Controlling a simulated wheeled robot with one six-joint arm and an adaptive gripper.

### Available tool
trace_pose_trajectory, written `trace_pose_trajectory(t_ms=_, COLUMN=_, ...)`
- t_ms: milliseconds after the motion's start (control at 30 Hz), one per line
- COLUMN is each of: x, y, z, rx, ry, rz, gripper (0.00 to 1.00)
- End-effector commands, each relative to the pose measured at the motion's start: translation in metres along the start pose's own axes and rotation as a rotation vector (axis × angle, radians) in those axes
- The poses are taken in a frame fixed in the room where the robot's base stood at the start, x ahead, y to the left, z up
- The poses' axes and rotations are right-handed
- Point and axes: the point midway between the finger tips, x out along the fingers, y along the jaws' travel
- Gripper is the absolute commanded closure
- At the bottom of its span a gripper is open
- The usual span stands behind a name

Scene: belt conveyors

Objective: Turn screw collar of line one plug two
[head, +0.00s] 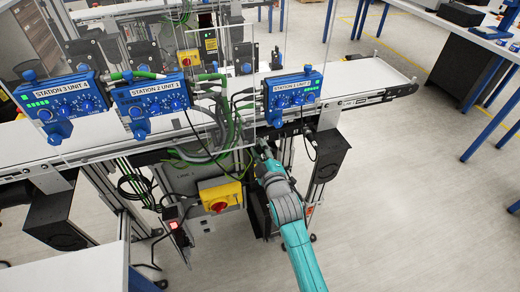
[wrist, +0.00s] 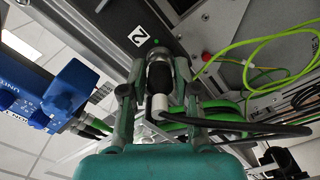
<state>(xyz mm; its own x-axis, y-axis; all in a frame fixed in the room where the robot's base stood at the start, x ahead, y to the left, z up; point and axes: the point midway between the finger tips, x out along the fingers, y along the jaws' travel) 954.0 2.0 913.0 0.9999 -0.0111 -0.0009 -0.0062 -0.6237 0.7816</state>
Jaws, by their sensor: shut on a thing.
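In the wrist view my gripper (wrist: 154,78) has one finger on each side of a dark, round screw collar (wrist: 159,74) and is shut on it. A white tag with the number 2 (wrist: 139,37) is on the panel just above. Below the collar is a pale plug body (wrist: 159,107), from which a black cable runs right. In the head view my gripper (head: 264,150) reaches under the conveyor edge, and the collar there is too small to make out.
Green cables (wrist: 215,112) pass close to the right finger in the wrist view. A yellow-green wire (wrist: 265,45) loops at the upper right. A blue unit (wrist: 70,90) is at left. In the head view a yellow switch box (head: 220,195) hangs left of my arm. Open floor lies right.

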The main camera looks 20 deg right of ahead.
Motion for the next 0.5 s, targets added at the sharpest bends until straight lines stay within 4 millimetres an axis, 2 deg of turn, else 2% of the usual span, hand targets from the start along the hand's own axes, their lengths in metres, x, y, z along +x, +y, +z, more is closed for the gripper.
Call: trace_pose_trajectory(t_ms=500, x=0.0000, y=0.0006, z=0.0003, rx=0.431, ry=0.000, rz=-0.006, gripper=1.00)
